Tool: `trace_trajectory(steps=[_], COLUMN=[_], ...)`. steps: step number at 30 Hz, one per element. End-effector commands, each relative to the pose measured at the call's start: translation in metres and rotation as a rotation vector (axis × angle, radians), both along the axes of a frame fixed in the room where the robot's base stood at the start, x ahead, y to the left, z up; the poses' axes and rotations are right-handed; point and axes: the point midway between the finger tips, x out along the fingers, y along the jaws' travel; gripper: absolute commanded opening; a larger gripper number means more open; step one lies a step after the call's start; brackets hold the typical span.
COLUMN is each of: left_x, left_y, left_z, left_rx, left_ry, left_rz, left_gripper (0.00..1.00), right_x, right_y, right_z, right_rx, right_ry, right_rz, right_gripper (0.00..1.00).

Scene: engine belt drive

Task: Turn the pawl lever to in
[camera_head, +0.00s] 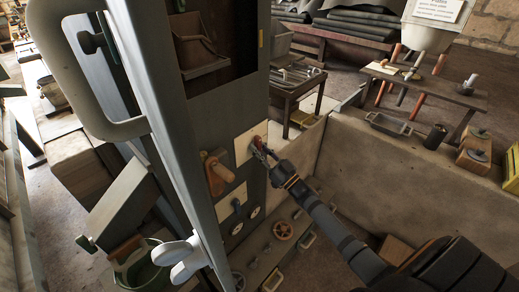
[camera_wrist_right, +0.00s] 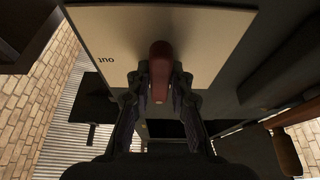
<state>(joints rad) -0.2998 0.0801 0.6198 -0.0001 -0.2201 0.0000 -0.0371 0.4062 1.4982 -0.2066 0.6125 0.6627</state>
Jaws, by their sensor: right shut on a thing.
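The pawl lever is a dark red handle on a cream plate (camera_head: 243,148) on the dark upright panel in the head view. My right gripper (camera_head: 261,150) reaches it from the lower right and closes around it, hiding much of it. In the right wrist view the red lever (camera_wrist_right: 160,62) stands nearly upright between the fingers of my right gripper (camera_wrist_right: 161,92). The plate (camera_wrist_right: 205,30) carries the upside-down word OUT to the left of the lever. No other label on the plate is readable. My left gripper is not in view.
A pale winged handle (camera_head: 187,259) juts out lower left. A low wall (camera_head: 400,165) stands to the right; a small table (camera_head: 298,88) is behind.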

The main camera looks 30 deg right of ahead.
Motion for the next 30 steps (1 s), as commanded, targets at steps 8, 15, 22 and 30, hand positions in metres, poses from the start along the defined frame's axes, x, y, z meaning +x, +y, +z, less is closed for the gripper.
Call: trace_trajectory(steps=[8,15,22,30], left_x=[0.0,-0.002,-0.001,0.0], left_y=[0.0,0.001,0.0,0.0], left_z=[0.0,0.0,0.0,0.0], left_rx=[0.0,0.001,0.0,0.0], left_ry=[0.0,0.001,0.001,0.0], left_rz=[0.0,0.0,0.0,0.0], left_gripper=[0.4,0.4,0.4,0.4], right_x=[0.0,-0.003,-0.041,-0.091], right_y=[0.0,-0.001,-0.014,-0.032], right_z=[0.001,-0.002,-0.02,-0.041], right_rx=[0.0,0.0,-0.002,-0.001], right_ry=[-0.001,0.001,0.006,0.003], right_rz=[0.0,0.0,0.002,0.001], right_gripper=[0.41,0.41,0.41,0.41])
